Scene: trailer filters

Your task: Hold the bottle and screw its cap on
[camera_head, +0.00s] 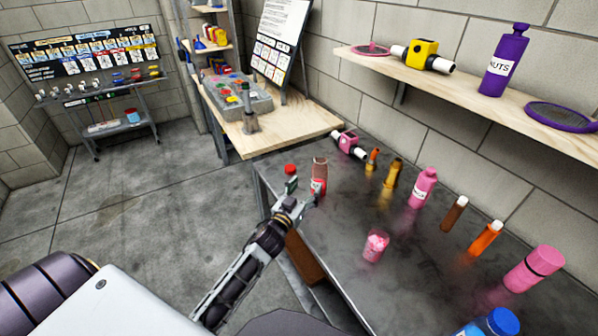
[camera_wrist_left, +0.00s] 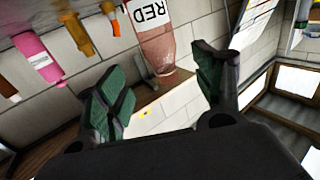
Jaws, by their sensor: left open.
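A brownish-red bottle (camera_head: 320,168) with a white label stands near the far left corner of the dark table. It also shows in the left wrist view (camera_wrist_left: 158,48), where the label reads RED and no cap is visible on it. My left gripper (camera_head: 305,190) is open at the table's left edge, in front of the bottle. In the left wrist view its green-padded fingers (camera_wrist_left: 165,88) are spread, with the bottle beyond the gap; I cannot tell whether they touch it. A small red piece (camera_head: 291,169) shows just above one fingertip; I cannot tell whether it is the cap. My right gripper is out of view.
The dark table (camera_head: 335,240) also holds a pink cup (camera_head: 375,246), a pink bottle (camera_head: 423,188), an orange bottle (camera_head: 485,238) and several other containers on its right side. A wooden shelf (camera_head: 470,85) hangs above. A wooden workbench (camera_head: 285,130) stands behind.

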